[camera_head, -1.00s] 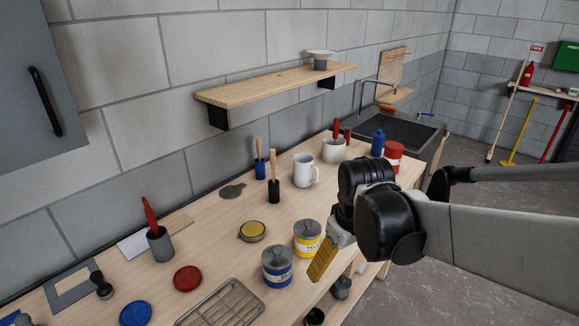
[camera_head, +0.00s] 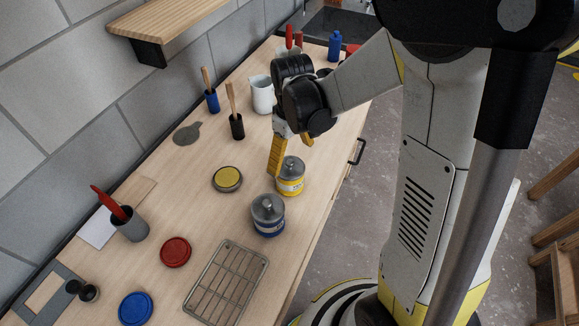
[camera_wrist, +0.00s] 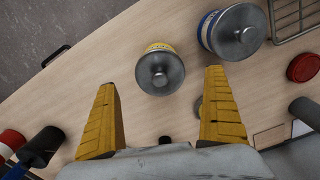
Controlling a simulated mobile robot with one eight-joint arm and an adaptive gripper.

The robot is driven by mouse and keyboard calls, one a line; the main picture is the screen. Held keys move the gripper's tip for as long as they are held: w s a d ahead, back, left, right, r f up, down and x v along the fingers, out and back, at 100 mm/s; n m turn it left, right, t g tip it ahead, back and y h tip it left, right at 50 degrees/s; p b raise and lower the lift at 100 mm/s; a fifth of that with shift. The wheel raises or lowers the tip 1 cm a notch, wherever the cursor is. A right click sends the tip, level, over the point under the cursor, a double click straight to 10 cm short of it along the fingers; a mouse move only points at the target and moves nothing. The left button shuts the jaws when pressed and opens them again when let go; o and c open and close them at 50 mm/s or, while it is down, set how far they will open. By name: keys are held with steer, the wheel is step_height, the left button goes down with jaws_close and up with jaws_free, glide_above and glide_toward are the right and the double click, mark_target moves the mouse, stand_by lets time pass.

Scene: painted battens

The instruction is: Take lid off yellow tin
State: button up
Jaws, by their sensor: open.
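The yellow tin (camera_head: 290,186) stands upright on the bench with a grey knobbed lid (camera_head: 293,165) on it. In the wrist view the lid (camera_wrist: 160,73) shows from above, with a strip of the yellow wall (camera_wrist: 158,47) at its edge. My gripper (camera_head: 287,160) is open and empty, its yellow fingers pointing down close to the tin, on its far side in the head view. In the wrist view the lid lies ahead of and between the spread fingers (camera_wrist: 161,82), apart from both. One finger partly overlaps the tin's outline in the head view.
A blue tin (camera_head: 268,226) with a similar lid stands close beside the yellow tin. A shallow yellow-topped tin (camera_head: 227,179), wire rack (camera_head: 226,284), red lid (camera_head: 175,252) and blue lid (camera_head: 136,309) lie nearby. A white mug (camera_head: 262,95) and brush pots stand behind.

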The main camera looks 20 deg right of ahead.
mark_target(290, 162)
steer(key=f, duration=0.3)
steer(key=f+b, duration=0.1)
steer(key=shift+w+f, duration=0.25)
steer(key=shift+a, duration=0.1)
steer(key=c, duration=1.1)
steer(key=shift+r, duration=0.1)
steer(key=shift+c, duration=0.2)
